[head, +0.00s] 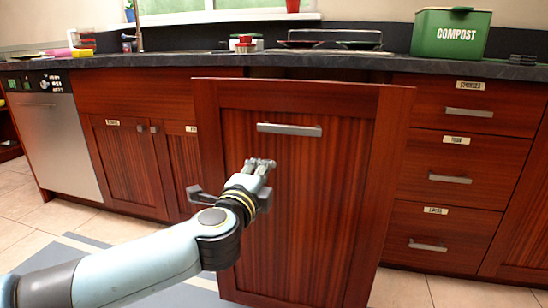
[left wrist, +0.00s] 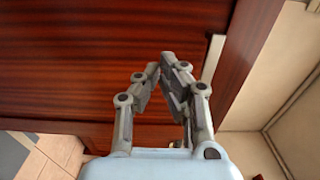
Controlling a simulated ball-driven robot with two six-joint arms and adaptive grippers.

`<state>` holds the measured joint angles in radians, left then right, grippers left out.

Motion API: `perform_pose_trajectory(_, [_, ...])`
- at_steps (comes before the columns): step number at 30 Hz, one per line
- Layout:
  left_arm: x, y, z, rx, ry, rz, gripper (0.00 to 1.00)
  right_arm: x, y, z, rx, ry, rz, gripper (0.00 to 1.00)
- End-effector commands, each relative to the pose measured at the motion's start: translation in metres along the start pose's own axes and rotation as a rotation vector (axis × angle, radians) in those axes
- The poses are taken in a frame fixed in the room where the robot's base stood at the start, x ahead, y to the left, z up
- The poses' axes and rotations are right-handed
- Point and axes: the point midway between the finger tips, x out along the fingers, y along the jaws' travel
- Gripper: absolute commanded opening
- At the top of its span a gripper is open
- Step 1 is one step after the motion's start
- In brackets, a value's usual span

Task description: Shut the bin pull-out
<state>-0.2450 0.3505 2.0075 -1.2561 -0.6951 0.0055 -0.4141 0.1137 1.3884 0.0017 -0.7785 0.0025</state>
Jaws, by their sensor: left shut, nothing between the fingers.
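The bin pull-out (head: 285,210) is a dark red wooden front with a grey bar handle (head: 289,130) near its top. It stands out from the cabinet row in the head view, with a dark gap behind its top edge. My left gripper (head: 260,165) is shut and empty in front of the panel, below and left of the handle. In the left wrist view, the fingertips (left wrist: 162,66) are close together against a background of red wood (left wrist: 70,60). I cannot tell whether they touch it. The bin inside is hidden. My right gripper is not in view.
Drawers (head: 455,180) with grey handles are shut at the right. Cabinet doors (head: 130,165) and a steel dishwasher (head: 55,135) are shut at the left. A green compost box (head: 450,35) stands on the dark counter (head: 200,62). Tiled floor (head: 400,290) lies clear at the lower right.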

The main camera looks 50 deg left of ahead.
Motion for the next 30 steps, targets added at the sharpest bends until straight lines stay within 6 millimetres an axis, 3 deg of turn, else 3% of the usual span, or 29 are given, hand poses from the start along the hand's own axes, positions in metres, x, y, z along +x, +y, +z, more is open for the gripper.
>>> perform_pose_trajectory(6, [0.044, 0.001, 0.0, 0.001, -0.001, -0.002, 0.0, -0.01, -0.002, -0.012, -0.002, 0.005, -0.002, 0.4])
perform_pose_trajectory(12, [0.067, 0.001, 0.0, 0.001, 0.0, 0.001, 0.0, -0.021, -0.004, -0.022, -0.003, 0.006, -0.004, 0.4])
perform_pose_trajectory(30, [0.077, 0.001, 0.0, 0.0, 0.0, 0.001, 0.0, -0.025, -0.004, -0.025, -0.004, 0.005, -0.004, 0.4])
